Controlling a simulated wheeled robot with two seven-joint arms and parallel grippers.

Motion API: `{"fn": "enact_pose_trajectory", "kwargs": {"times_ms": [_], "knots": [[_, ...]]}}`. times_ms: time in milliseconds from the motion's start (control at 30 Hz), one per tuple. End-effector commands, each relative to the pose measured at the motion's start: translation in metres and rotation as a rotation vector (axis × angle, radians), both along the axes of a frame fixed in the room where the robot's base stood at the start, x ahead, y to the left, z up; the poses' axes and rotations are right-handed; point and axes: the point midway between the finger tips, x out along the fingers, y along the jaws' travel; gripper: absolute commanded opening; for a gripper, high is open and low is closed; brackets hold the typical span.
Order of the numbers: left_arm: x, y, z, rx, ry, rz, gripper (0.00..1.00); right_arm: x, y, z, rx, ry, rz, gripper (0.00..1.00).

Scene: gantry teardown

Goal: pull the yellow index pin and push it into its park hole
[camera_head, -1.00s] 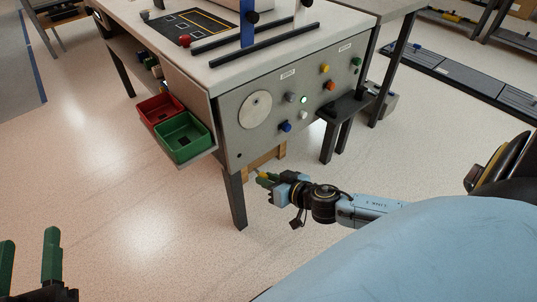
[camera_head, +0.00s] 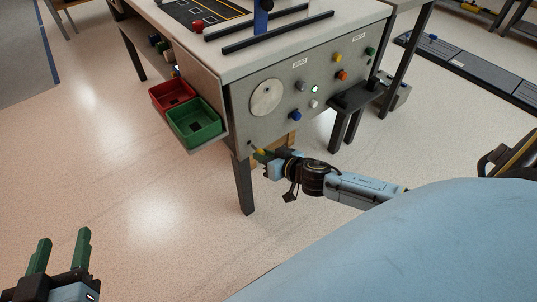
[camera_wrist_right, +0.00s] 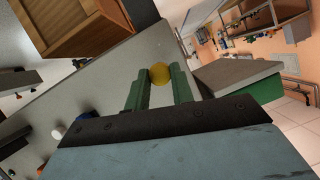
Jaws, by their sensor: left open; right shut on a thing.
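The yellow index pin (camera_wrist_right: 160,73) shows as a round yellow knob between the green fingertips of my right gripper (camera_wrist_right: 158,84) in the right wrist view. In the head view the right gripper (camera_head: 260,154) is shut on it, close to the lower left corner of the grey panel (camera_head: 243,118). Whether the pin touches the panel cannot be told; its shaft is hidden. A small dark spot (camera_head: 250,143) on the panel lies just up and left of the gripper; I cannot tell if it is the park hole. My left gripper (camera_head: 60,252) is open and empty at lower left.
The panel carries a pale round disc (camera_head: 267,98) and several coloured knobs, with a blue one (camera_head: 295,116) low down. A red bin (camera_head: 172,95) and a green bin (camera_head: 195,123) hang left of the panel. A table leg (camera_head: 244,185) stands below. The floor at left is clear.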

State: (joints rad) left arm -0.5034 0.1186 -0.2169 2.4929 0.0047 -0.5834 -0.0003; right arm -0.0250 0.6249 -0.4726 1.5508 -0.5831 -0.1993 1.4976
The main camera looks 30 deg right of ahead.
Motion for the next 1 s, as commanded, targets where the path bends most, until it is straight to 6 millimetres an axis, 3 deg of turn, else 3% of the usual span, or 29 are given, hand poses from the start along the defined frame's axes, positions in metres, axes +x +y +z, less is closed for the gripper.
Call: {"fn": "enact_pose_trajectory", "kwargs": {"times_ms": [1000], "knots": [[0.0,0.0,0.001,0.001,0.004,0.001,0.48,0.011,0.001,0.0,0.001,0.0,0.001,0.0]]}}
